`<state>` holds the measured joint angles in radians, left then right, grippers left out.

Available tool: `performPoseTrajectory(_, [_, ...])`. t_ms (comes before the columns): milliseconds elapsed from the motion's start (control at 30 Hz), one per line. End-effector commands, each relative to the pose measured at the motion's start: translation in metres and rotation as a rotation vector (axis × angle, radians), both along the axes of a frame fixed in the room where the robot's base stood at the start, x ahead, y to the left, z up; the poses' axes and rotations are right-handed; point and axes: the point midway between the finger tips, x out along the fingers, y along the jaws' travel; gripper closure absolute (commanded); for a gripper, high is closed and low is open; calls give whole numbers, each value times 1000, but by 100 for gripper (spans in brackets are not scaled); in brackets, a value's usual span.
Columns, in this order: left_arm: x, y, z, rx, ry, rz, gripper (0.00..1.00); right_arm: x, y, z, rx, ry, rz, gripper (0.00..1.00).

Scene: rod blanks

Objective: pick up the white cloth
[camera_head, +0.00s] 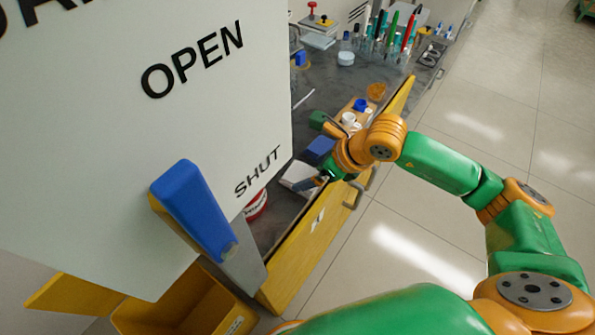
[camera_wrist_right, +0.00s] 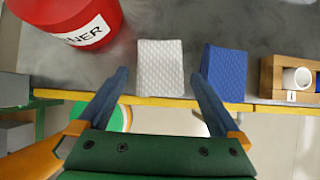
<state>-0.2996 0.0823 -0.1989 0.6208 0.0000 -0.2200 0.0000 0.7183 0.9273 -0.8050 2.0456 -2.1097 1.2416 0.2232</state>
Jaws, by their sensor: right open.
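The white cloth (camera_wrist_right: 160,66) lies as a flat, textured rectangle on the grey bench, close to its yellow front edge. In the head view the white cloth (camera_head: 296,174) is partly hidden by my right gripper (camera_head: 311,184). In the right wrist view my right gripper (camera_wrist_right: 158,77) is open and empty, its two blue fingers pointing towards the bench. The cloth shows between and beyond the fingertips, which do not visibly touch it. I cannot tell the exact height gap. My left gripper is not in view.
A blue cloth (camera_wrist_right: 226,74) lies right of the white one. A red container (camera_wrist_right: 78,18) stands to its left. A wooden holder (camera_wrist_right: 275,78) with white cups is further right. A large white panel (camera_head: 120,130) marked OPEN and SHUT, with a blue-handled lever (camera_head: 193,205), blocks the left.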

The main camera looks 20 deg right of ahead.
Motion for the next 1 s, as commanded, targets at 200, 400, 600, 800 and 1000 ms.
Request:
performPoseTrajectory(200, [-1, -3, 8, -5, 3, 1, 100, 13, 12, -26, 2, 1, 0, 0])
performPoseTrajectory(400, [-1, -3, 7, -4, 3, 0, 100, 14, 12, -27, 1, 0, 1, 0])
performPoseTrajectory(600, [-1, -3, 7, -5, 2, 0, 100, 14, 12, -27, 1, 1, 0, 54])
performPoseTrajectory(800, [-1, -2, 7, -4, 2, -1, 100, 14, 12, -27, 2, 1, 0, 67])
performPoseTrajectory(1000, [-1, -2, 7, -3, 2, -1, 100, 14, 12, -18, 3, 0, -1, 67])
